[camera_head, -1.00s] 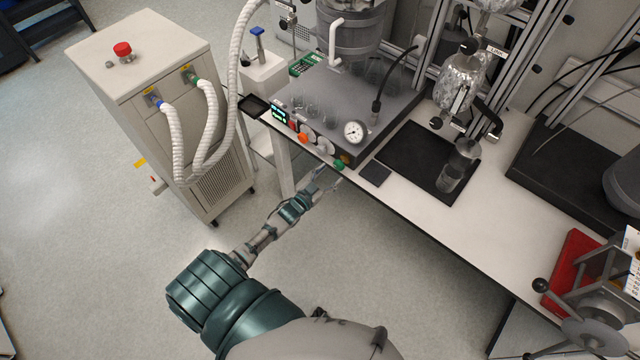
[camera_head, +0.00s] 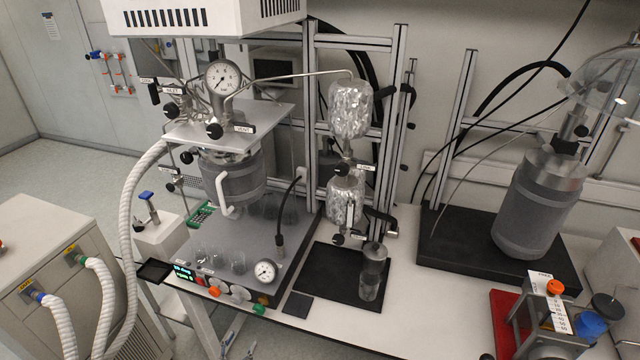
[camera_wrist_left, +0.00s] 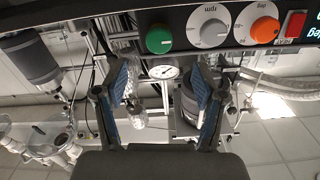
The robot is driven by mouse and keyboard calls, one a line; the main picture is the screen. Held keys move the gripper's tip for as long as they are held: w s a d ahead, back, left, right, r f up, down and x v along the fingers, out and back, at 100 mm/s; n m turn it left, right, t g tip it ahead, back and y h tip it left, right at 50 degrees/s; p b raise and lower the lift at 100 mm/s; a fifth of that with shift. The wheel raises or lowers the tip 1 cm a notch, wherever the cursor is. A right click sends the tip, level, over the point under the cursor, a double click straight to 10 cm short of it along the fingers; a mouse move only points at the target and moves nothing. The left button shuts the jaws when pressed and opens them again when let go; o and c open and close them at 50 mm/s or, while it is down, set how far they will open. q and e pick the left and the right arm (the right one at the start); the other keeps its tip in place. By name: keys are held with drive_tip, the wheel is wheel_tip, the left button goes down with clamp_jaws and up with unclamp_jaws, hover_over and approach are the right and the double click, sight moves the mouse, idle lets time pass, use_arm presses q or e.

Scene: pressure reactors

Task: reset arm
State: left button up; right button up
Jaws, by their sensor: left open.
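My left gripper (camera_head: 243,332) shows at the bottom edge of the head view, just below the front edge of the reactor bench. Most of its arm is out of frame. In the left wrist view, its two blue-padded fingers (camera_wrist_left: 160,75) are spread apart with nothing between them. In that view, the control panel (camera_wrist_left: 185,48) with a green knob (camera_wrist_left: 159,39), a grey knob (camera_wrist_left: 208,25) and an orange knob (camera_wrist_left: 264,24) lies beyond the fingertips, along the top. I see no contact with the panel. My right gripper is not in view.
The reactor base (camera_head: 262,240) with its gauges and glassware stands on the bench (camera_head: 415,318). A black mat (camera_head: 330,272) holds a metal cylinder (camera_head: 372,272). A second reactor (camera_head: 540,205) stands at right. A cabinet with hoses (camera_head: 40,235) is at left.

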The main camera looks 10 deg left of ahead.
use_arm(q)
drive_tip(key=s+d+f+g, duration=0.1)
drive_tip(key=s+f+g, duration=0.3)
drive_tip(key=f, duration=0.5)
drive_tip(key=s+d+f+n+g+y, duration=0.1)
drive_tip(key=s+f, duration=0.5)
drive_tip(key=f, duration=0.4)
drive_tip(key=s+d+f+g, duration=0.1)
drive_tip(key=s+f+g, duration=0.3)
drive_tip(key=f, duration=0.5)
drive_tip(key=s+d+f+g, duration=0.2)
drive_tip(key=s+f, duration=0.3)
drive_tip(key=s, duration=0.4)
drive_tip(key=s+d+f+g, duration=0.3)
drive_tip(key=s+d+f, duration=0.1)
drive_tip(key=s, duration=0.6)
drive_tip(key=s+d+f+m+g+b, duration=0.1)
drive_tip(key=s+d+f+g, duration=0.1)
drive_tip(key=s+f, duration=0.4)
drive_tip(key=s+d, duration=0.1)
drive_tip(key=s, duration=0.3)
drive_tip(key=shift+s+d+f+g, duration=0.15)
drive_tip(key=shift+d+f+g, duration=0.15)
drive_tip(key=shift+f+g, duration=0.1)
